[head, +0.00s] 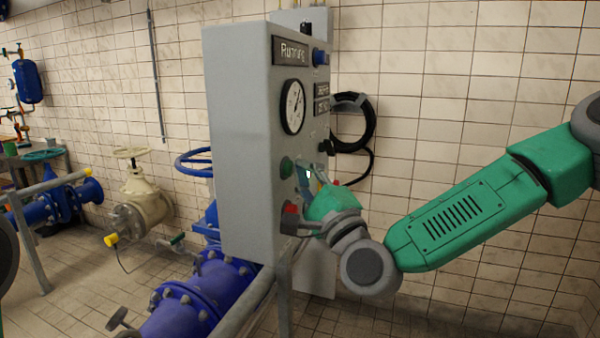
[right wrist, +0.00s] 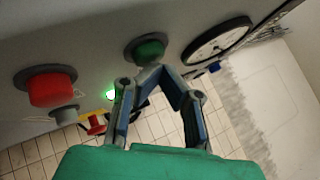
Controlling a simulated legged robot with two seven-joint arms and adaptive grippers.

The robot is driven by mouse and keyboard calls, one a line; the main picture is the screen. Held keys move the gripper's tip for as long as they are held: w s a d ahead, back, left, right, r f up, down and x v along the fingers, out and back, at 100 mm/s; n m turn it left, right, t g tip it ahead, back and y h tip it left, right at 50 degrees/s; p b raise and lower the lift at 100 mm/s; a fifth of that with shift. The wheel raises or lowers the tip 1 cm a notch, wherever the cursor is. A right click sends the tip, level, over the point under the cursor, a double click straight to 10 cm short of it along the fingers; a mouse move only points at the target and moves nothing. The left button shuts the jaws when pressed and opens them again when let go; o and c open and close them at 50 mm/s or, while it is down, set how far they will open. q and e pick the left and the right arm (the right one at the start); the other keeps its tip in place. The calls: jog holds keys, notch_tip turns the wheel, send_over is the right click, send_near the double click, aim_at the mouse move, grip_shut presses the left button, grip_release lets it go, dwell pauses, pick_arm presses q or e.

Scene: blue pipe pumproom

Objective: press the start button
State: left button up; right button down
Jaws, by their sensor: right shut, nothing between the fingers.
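The grey control cabinet (head: 240,150) stands in the middle of the head view, with a green button (head: 287,167) above a red button (head: 290,208). The green button (right wrist: 149,48) is at the top middle of the right wrist view, and the red button (right wrist: 50,88) is at the left. My right gripper (right wrist: 155,72) is shut and empty, its fingertips right at the green button's lower edge; I cannot tell whether they touch. In the head view it is partly hidden at the cabinet's face. My left gripper is out of view.
A round gauge (head: 292,107) and a "Running" sign (head: 291,50) are above the buttons. A small green light (right wrist: 111,94) glows beside my fingers. A black hose (head: 352,122) hangs behind the cabinet. Blue pipes (head: 205,295) run below, left of it.

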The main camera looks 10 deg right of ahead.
jog(key=shift+s+a, duration=0.2)
jog(key=shift+a, duration=0.4)
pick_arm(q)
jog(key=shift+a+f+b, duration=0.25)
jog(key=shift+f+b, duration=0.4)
pick_arm(e)
jog(key=s+d, duration=0.3)
jog(key=d, duration=0.2)
jog(key=shift+s+d, duration=0.2)
jog(key=shift+d, duration=0.05)
